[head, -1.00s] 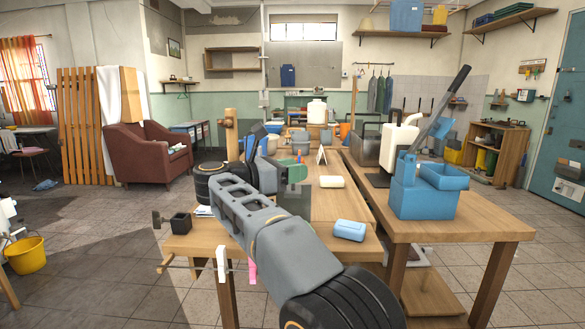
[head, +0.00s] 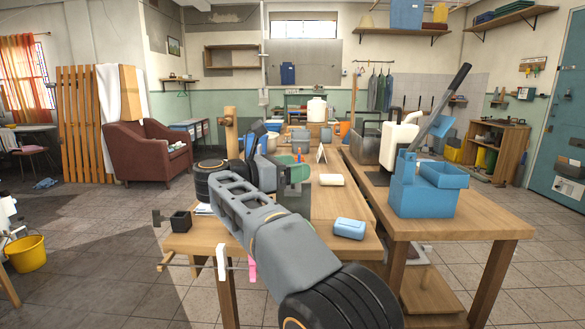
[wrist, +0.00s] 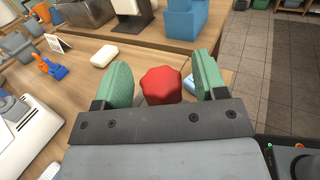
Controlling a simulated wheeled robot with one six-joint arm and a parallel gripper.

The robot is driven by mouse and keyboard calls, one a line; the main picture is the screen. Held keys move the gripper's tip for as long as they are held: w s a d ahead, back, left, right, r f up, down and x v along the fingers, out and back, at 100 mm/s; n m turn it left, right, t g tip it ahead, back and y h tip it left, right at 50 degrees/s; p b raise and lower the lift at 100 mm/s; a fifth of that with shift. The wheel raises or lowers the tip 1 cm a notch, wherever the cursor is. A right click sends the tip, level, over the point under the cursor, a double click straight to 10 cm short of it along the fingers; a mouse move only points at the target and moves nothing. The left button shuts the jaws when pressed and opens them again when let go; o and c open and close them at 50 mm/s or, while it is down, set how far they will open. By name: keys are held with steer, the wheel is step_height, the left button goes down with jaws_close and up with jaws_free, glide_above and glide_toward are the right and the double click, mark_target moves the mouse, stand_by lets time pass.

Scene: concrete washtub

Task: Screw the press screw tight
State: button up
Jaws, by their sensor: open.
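A red lobed knob (wrist: 160,85), which looks like the head of the press screw, shows in the wrist view between the two green finger pads of my gripper (wrist: 163,66). The gripper is open, with a pad on each side of the knob and a visible gap on both sides. I cannot tell whether the pads are level with the knob or above it. In the head view my gripper (head: 294,172) is over the near workbench, largely behind its own dark plate. The screw's shaft and any frame under the knob are hidden.
A blue box-shaped device with a long lever (head: 415,192) stands on the right bench.

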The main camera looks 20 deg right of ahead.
steer(key=s+a+b, duration=0.1)
steer(key=s+a, duration=0.1)
steer(key=a, duration=1.1)
steer(key=shift+s+a, duration=0.25)
steer(key=shift+s, duration=0.1)
steer(key=shift+r, duration=0.1)
